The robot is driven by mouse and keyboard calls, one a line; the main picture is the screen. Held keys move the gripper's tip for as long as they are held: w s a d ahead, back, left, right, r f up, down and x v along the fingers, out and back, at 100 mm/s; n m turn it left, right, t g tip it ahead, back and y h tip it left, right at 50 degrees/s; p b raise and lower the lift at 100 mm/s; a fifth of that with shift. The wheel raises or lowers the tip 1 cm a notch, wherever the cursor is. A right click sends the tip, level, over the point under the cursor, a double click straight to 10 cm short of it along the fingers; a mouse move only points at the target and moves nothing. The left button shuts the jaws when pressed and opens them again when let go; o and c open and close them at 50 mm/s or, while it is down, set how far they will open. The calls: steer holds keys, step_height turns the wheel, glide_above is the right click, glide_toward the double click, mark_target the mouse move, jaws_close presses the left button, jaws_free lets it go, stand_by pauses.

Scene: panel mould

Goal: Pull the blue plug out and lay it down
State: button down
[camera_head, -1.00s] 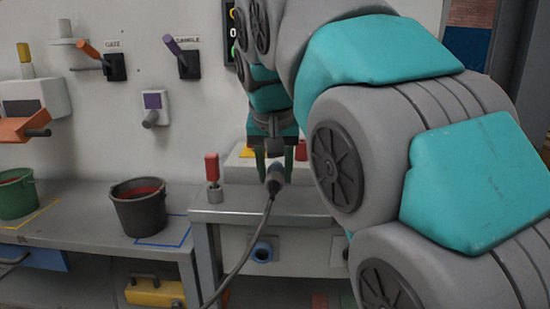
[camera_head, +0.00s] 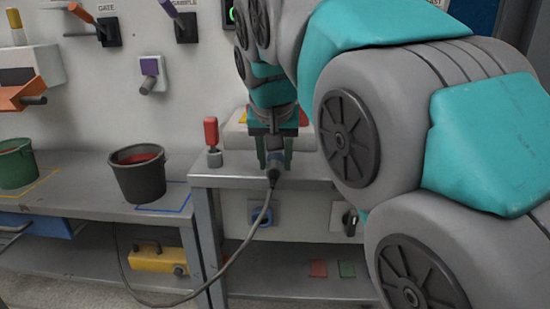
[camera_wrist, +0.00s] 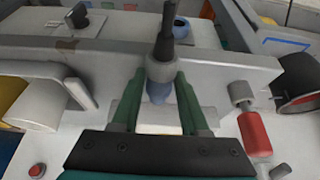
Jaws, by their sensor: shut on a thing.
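The blue plug has a grey collar and dark cable end (camera_head: 274,173); its blue front shows in the wrist view (camera_wrist: 158,92). My gripper (camera_head: 274,160) is shut on it, with green fingers on both sides of the plug in the wrist view (camera_wrist: 160,78). The plug is out of the blue socket (camera_head: 261,214), which sits on the front panel below the bench top (camera_head: 232,178). The plug is over the bench top near its front edge; whether it touches the top I cannot tell. Its dark cable (camera_head: 235,258) hangs down in front and curves left.
A red-handled lever (camera_head: 211,134) stands on the bench top left of my gripper. A black bucket (camera_head: 140,178) and a green bucket (camera_head: 17,165) stand on the left bench. A black knob (camera_head: 350,221) is on the front panel. The bench top's front left is clear.

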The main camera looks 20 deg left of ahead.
steer(key=shift+c, duration=1.7)
jaws_free()
